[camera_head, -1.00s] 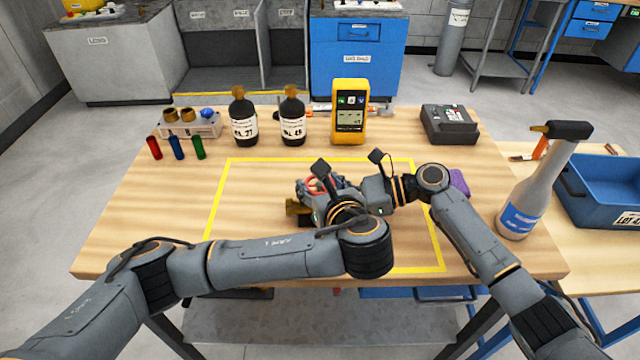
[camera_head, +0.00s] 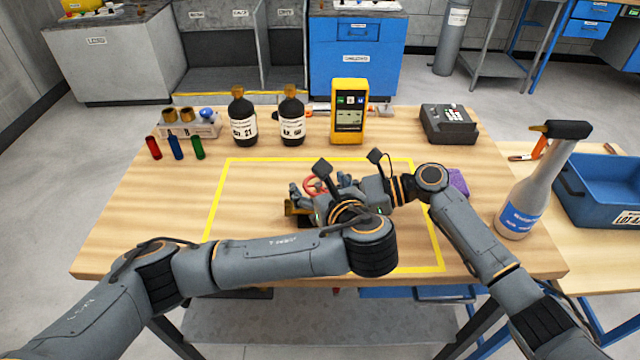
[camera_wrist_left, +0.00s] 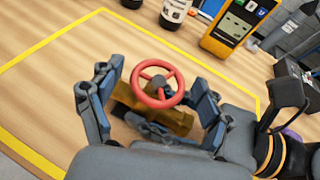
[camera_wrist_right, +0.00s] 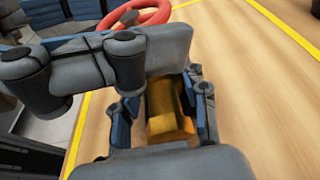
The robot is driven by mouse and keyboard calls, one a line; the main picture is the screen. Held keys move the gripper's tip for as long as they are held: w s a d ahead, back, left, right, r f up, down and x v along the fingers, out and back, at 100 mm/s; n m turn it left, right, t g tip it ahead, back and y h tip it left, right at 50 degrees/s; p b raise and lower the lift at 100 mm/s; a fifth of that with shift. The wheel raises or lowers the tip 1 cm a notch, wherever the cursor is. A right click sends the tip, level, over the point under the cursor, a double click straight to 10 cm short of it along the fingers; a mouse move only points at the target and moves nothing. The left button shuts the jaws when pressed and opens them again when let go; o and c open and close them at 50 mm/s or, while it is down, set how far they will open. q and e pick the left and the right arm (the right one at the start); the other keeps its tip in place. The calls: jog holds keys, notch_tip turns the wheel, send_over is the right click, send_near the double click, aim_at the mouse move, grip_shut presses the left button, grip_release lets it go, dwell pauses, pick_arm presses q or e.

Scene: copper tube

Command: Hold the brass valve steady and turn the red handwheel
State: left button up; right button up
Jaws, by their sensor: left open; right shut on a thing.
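The brass valve (camera_wrist_left: 172,121) sits inside the yellow outline. Its end (camera_head: 291,208) shows in the head view; my left arm hides most of the rest. The red handwheel (camera_wrist_left: 158,102) is on top of it, and part of the rim (camera_wrist_right: 150,14) shows in the right wrist view. My left gripper (camera_wrist_left: 155,88) is open above the valve, with its fingers spread on both sides of the wheel and apart from the rim. My right gripper (camera_wrist_right: 163,108) is shut on the brass body (camera_wrist_right: 165,125) from the right side.
Two dark bottles (camera_head: 243,118) and a yellow meter (camera_head: 348,112) stand behind the outline. A rack (camera_head: 190,130) and several coloured tubes are at the back left. A spray bottle (camera_head: 525,190) and a blue bin (camera_head: 605,190) are at the right.

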aim_at(325, 189)
pick_arm(q)
jog(key=shift+d+v, duration=0.25)
jog(key=shift+v, duration=1.7)
pick_arm(e)
jog(key=shift+r, duration=0.1)
pick_arm(q)
jog(key=shift+s+r, duration=0.2)
jog(key=shift+s, duration=0.5)
jog(key=shift+v, duration=1)
jog(key=shift+w+r, duration=0.1)
pick_arm(e)
jog(key=o, duration=0.9)
jog(key=shift+d, duration=0.15)
